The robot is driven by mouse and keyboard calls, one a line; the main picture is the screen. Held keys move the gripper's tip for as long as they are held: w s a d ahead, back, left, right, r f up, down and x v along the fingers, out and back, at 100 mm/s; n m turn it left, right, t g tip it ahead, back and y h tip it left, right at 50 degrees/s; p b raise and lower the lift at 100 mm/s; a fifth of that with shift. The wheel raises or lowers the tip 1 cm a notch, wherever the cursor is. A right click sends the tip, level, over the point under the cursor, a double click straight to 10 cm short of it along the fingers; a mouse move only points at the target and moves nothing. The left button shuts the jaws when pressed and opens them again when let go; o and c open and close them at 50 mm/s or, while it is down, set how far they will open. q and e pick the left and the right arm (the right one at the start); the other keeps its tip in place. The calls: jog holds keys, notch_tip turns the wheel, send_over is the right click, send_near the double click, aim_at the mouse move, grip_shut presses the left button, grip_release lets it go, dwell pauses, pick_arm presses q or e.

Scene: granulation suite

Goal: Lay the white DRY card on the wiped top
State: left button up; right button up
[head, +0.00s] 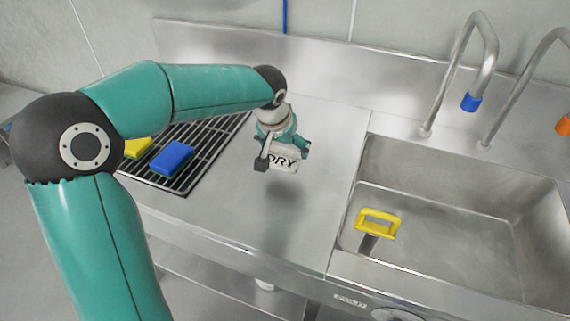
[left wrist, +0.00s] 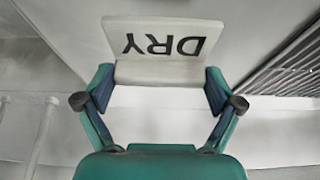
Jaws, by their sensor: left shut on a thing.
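The white DRY card (head: 284,161) is held over the bare steel top (head: 240,205), between the drain grid and the sink. My left gripper (head: 283,150) is shut on it. A soft shadow on the top lies below and in front of the card, so it seems to be a little above the surface. In the left wrist view the card (left wrist: 165,68) sits between the two fingers of my left gripper (left wrist: 160,95), its lettering upside down. My right gripper is not in view.
A black drain grid (head: 207,150) at left bears a blue sponge (head: 172,158) and a yellow sponge (head: 137,147). The sink basin (head: 450,235) is at right, with a yellow-handled tool (head: 378,222) in it. Two taps (head: 483,60) stand behind the basin. The top's front is clear.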

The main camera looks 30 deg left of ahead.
aim_at(283, 158)
pick_arm(q)
jog(key=shift+f, duration=2.65)
jog(key=shift+f+b, duration=0.1)
jog(key=shift+b, duration=0.2)
jog(key=o, duration=0.6)
jog(key=v, duration=1.2)
jog(key=shift+s, duration=0.1)
